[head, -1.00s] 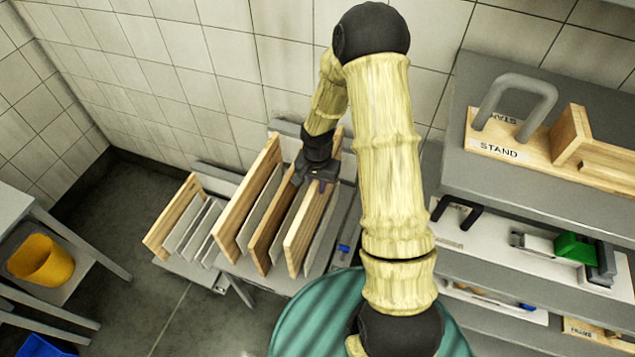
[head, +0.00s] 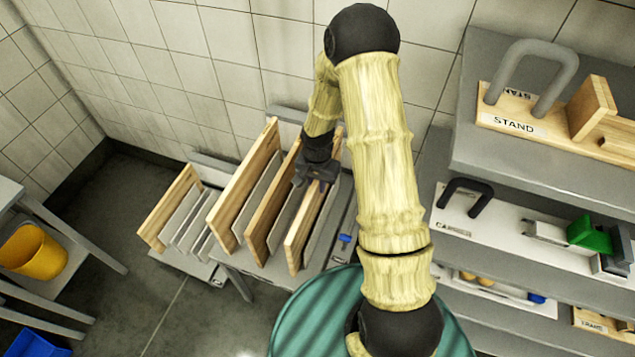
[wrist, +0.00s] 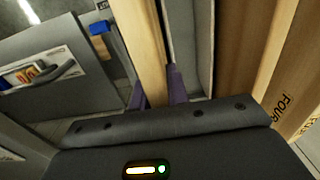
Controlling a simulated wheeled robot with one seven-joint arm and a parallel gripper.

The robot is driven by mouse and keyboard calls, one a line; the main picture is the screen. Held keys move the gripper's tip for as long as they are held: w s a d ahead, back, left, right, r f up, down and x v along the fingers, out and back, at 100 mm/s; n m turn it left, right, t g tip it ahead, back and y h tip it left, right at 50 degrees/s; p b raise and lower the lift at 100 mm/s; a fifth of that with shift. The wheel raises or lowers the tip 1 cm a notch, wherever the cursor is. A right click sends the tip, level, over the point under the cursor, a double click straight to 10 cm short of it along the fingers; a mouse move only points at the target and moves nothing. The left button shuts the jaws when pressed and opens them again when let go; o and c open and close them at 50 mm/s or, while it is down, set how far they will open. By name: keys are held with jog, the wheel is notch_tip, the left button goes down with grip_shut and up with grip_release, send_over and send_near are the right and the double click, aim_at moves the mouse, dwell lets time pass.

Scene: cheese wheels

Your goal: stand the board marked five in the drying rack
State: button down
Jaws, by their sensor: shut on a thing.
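My gripper (head: 318,174) is shut on the top edge of a wooden board (head: 302,235), the rightmost wooden one in the drying rack. In the wrist view the two purple fingers (wrist: 158,92) sit either side of this board (wrist: 140,35). The held board is upright between grey divider plates of the rack (head: 240,262); whether its lower edge rests on the rack is hidden. Its marking does not show. A board marked FOUR (wrist: 284,103) stands beside it in the wrist view.
More wooden boards (head: 245,185) and grey plates stand to the left. A shelf unit (head: 480,165) with a STAND block (head: 512,124) rises close on the right. The tiled wall is behind. A yellow bucket (head: 35,252) is far left, with open floor between.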

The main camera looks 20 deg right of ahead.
jog(key=shift+f+b, duration=0.85)
jog(key=shift+f, duration=0.6)
jog(key=c, duration=1.3)
grip_release()
notch_tip(320, 180, up, 18)
jog(key=shift+f+b, duration=0.25)
jog(key=shift+b, duration=0.1)
